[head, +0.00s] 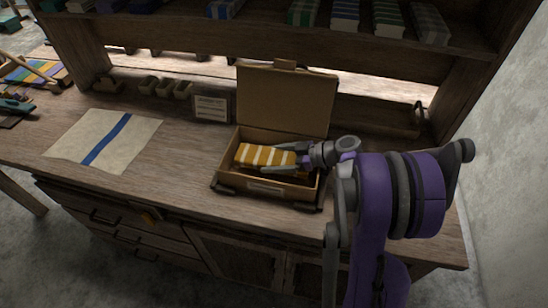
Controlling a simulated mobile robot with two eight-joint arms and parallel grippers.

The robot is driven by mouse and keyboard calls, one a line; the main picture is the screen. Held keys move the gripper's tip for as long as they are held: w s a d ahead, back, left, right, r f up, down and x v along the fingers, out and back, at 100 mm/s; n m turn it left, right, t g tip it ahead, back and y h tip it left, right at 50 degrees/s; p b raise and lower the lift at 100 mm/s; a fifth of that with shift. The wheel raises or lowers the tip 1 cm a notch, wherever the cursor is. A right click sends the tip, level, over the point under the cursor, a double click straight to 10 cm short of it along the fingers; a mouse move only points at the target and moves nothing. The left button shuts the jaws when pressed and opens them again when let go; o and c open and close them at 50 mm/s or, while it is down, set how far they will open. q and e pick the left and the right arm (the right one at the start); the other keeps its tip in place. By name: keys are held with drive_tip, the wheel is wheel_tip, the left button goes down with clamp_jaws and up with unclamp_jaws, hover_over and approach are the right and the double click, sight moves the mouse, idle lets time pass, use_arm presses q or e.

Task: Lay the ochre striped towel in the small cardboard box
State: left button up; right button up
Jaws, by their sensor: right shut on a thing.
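The ochre striped towel (262,155), folded with white stripes, is inside the small cardboard box (265,187) on the wooden counter. The box lid (285,98) stands open at the back. My right gripper (299,158) reaches in over the right side of the box and is shut on the towel's right end. Whether the towel touches the box floor is hard to tell. My left gripper is not in view.
A cream cloth with a blue stripe (105,137) lies flat to the left. A small framed card (211,108) stands behind the box on its left. Shelves with folded towels (345,14) hang above. The counter between cloth and box is clear.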

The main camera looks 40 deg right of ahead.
drive_tip(key=o, duration=1.1)
drive_tip(key=shift+a+f, duration=0.1)
drive_tip(key=shift+f, duration=0.05)
drive_tip(key=shift+s, duration=0.15)
drive_tip(key=v, duration=1)
drive_tip(key=shift+s+d+r, duration=0.2)
drive_tip(key=shift+d+r, duration=0.05)
drive_tip(key=shift+r, duration=0.05)
drive_tip(key=shift+p, duration=0.3)
